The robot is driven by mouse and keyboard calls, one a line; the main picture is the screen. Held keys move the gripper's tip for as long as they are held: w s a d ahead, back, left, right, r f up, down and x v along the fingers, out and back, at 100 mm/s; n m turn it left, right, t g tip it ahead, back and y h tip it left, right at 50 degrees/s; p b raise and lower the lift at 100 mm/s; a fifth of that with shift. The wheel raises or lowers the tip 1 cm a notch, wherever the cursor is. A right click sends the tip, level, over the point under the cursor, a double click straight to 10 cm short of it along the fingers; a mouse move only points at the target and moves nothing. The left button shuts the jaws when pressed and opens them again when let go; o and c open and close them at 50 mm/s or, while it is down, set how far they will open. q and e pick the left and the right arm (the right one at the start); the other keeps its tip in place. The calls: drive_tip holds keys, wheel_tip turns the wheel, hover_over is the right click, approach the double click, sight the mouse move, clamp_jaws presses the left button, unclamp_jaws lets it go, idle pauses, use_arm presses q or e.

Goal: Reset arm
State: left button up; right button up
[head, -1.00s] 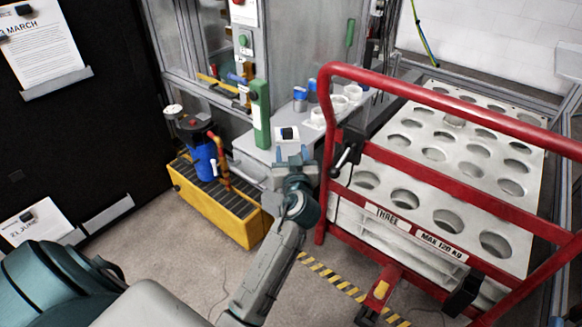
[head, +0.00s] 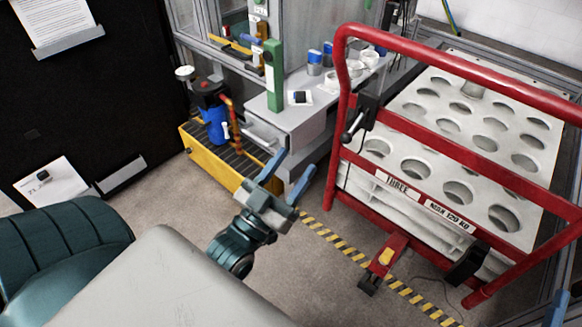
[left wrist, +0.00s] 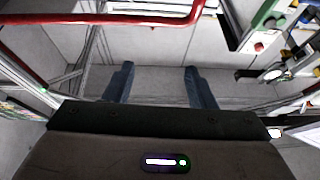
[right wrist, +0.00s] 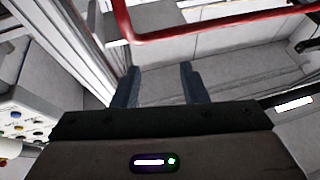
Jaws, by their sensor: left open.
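My left gripper (head: 297,162) is in the middle of the head view, in front of the grey bench and left of the red trolley. Its two blue fingers are spread with nothing between them. They also show apart and empty in the left wrist view (left wrist: 158,70). My right gripper (right wrist: 159,70) shows in the right wrist view with its fingers apart and nothing between them. In the head view only a blue tip, seemingly its finger, shows at the bottom right corner.
A red trolley frame (head: 345,95) stands around a white holed rack (head: 408,140) on the right. A grey bench (head: 300,118) holds cups and a green post (head: 274,75). A yellow tray (head: 205,155) with a blue canister (head: 215,122) sits left.

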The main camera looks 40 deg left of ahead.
use_arm(q)
drive_tip(key=shift+w+f, duration=0.1)
idle(0.3)
